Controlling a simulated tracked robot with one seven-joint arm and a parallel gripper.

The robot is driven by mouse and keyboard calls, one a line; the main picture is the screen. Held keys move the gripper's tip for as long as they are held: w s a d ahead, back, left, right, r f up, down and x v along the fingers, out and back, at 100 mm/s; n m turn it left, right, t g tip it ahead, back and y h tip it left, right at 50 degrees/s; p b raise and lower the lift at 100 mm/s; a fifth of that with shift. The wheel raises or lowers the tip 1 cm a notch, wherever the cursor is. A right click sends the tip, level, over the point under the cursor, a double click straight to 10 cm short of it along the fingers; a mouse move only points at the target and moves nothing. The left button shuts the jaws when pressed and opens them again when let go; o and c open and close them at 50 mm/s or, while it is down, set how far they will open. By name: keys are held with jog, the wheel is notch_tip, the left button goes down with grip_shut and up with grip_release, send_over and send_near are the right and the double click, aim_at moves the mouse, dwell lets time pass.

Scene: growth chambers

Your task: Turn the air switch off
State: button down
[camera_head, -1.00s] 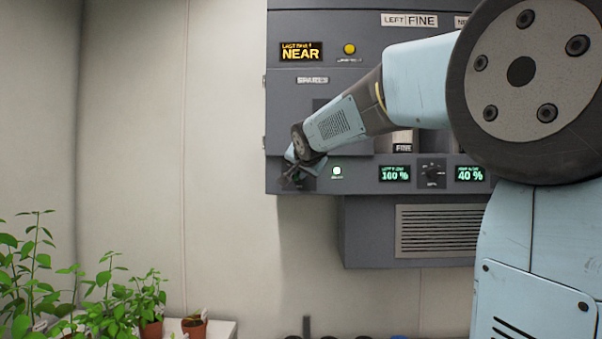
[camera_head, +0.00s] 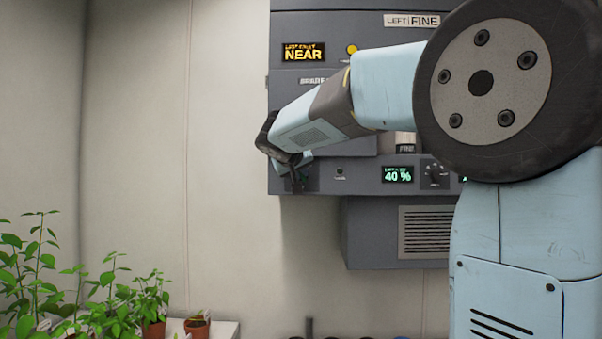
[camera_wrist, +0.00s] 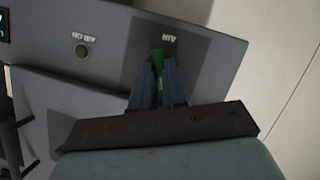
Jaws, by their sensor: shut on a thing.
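The air switch is a green lever (camera_wrist: 157,55) on a dark plate marked AIR, seen upside down in the wrist view. My gripper (camera_wrist: 160,68) is shut on the lever, one finger on each side of it. In the head view my gripper (camera_head: 296,181) is at the lower left corner of the grey control cabinet (camera_head: 310,118) and mostly hides the switch. The AIR ON lamp (camera_head: 340,171) beside it is dark. The lamp also shows in the wrist view (camera_wrist: 82,51), dull green.
A vented box (camera_head: 375,235) hangs below the cabinet. Potted plants (camera_head: 150,310) stand at lower left. The wall left of the cabinet is clear.

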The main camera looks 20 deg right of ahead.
jog(key=shift+a+f+n+h, duration=0.15)
jog(key=shift+n+h, duration=0.25)
jog(key=shift+n, duration=0.3)
jog(key=shift+a+f+n+h, duration=0.1)
jog(key=shift+n+h, duration=0.3)
jog(key=shift+n, duration=0.3)
jog(key=c, duration=1.1)
grip_release()
jog(key=shift+c, duration=0.2)
jog(key=shift+r, duration=0.1)
jog(key=v, duration=1.3)
jog(key=shift+s+a, duration=0.25)
jog(key=shift+a, duration=0.05)
